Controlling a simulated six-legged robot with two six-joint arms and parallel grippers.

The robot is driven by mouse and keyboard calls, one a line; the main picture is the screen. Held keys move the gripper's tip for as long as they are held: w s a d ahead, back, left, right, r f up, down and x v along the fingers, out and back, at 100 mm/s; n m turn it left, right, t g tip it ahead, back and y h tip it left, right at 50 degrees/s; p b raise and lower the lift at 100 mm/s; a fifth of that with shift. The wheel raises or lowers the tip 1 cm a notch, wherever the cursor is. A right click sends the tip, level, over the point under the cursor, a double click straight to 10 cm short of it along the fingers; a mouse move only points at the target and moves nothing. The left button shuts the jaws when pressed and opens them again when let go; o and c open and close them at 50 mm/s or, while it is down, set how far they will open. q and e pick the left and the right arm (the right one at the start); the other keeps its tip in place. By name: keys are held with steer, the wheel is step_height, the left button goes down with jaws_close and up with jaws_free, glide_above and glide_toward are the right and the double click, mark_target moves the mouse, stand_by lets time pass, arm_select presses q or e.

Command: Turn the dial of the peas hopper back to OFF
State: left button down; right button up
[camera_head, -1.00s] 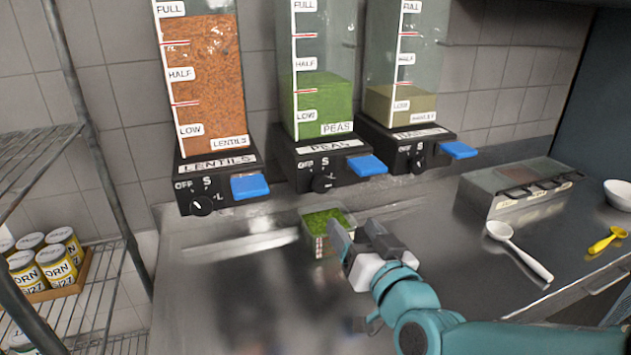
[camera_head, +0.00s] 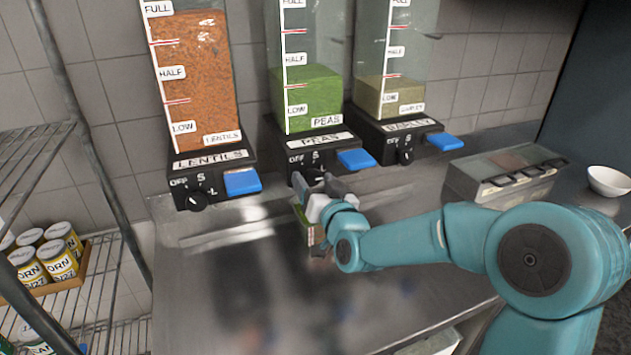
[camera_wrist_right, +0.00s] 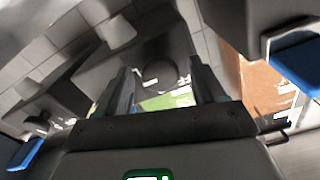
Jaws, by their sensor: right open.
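The peas hopper (camera_head: 305,100) is the middle one of the three, with green peas a little above its LOW mark. Its black base (camera_head: 310,143) carries OFF and S marks. My right gripper (camera_head: 316,184) is open right in front of that base and largely hides its dial. In the wrist view a dark round dial (camera_wrist_right: 160,75) shows between the two open fingers of my right gripper (camera_wrist_right: 163,85). I cannot tell whether they touch it, nor read its setting. My left gripper is not in view.
The peas hopper's blue lever (camera_head: 357,159) is just right of the gripper. A steel box (camera_head: 500,172) stands right; the counter's front is clear.

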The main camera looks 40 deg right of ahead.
steer(key=shift+c, duration=0.4)
steer(key=c, duration=1)
steer(key=shift+f, duration=0.1)
